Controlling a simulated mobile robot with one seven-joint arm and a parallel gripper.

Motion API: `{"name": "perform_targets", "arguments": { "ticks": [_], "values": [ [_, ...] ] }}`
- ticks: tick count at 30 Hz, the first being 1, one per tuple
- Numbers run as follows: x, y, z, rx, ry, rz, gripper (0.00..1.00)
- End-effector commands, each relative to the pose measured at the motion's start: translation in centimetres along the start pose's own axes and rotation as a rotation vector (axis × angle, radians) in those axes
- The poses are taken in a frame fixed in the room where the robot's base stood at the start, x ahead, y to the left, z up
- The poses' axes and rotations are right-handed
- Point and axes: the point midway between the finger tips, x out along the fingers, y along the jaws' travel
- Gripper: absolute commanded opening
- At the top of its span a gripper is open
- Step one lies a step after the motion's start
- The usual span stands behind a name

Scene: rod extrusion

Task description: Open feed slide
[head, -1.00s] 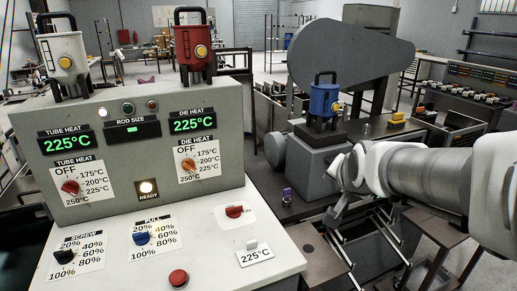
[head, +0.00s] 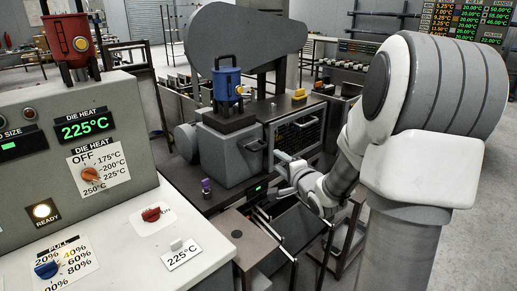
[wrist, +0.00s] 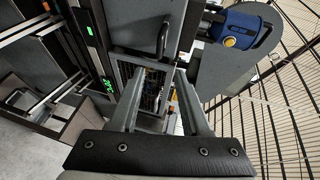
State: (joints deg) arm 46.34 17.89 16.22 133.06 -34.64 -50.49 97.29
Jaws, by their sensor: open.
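The extruder machine (head: 222,150) is a grey block with a blue hopper (head: 228,84) on top. A dark handle (head: 256,146) is on its front face, and another handle (head: 306,122) is on a mesh panel to the right. I cannot tell which part is the feed slide. My gripper (head: 282,168) is in front of the block, below and right of the first handle. In the wrist view my gripper (wrist: 158,76) is open and empty, its fingers pointing toward the mesh panel (wrist: 150,92). The blue hopper also shows there, sideways (wrist: 238,28).
The control console (head: 95,150) with a red hopper (head: 70,45) stands at the left. A dark table (head: 238,240) and metal rails (head: 290,245) lie below my gripper. A purple-topped item (head: 206,187) stands between console and machine. Open floor is at the right.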

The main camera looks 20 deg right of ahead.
Motion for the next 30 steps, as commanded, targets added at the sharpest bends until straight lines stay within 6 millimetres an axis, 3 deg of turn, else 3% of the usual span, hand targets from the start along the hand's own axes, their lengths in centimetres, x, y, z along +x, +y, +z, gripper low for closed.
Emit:
{"name": "perform_targets", "arguments": {
  "ticks": [18, 24, 30],
  "values": [
    [12.2, 0.2, 0.1, -0.002, -0.001, 0.002, 0.47],
    [14.6, 0.1, 0.1, -0.003, 0.0, 0.002, 0.47],
    [15.5, 0.1, 0.0, -0.003, 0.002, 0.002, 0.47]
  ]
}}
